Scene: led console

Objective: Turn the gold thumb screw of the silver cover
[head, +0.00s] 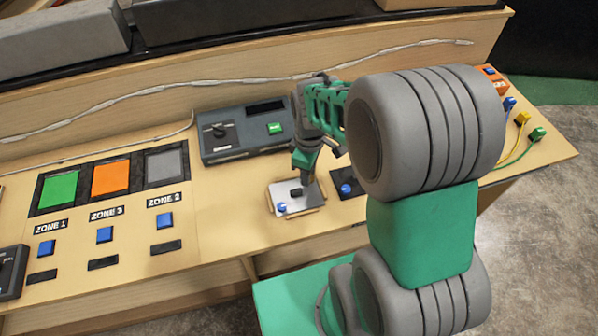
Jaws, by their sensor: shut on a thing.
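The silver cover (292,209) is a small bright plate in a tan frame on the wooden console. A blue knob (282,207) and a small dark block (296,193) sit on it. My gripper (307,181) points down at the upper right part of the cover, with its tip at the plate. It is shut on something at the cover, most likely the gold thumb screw. The screw itself is hidden by the fingers, and I cannot see how far it is turned.
A dark grey box (240,140) with a black dial and green button stands behind the cover. A dark plate (345,182) with a blue knob lies close to its right. Green, orange and grey zone panels (110,179) are at left. Coloured plugs (522,118) stand at far right.

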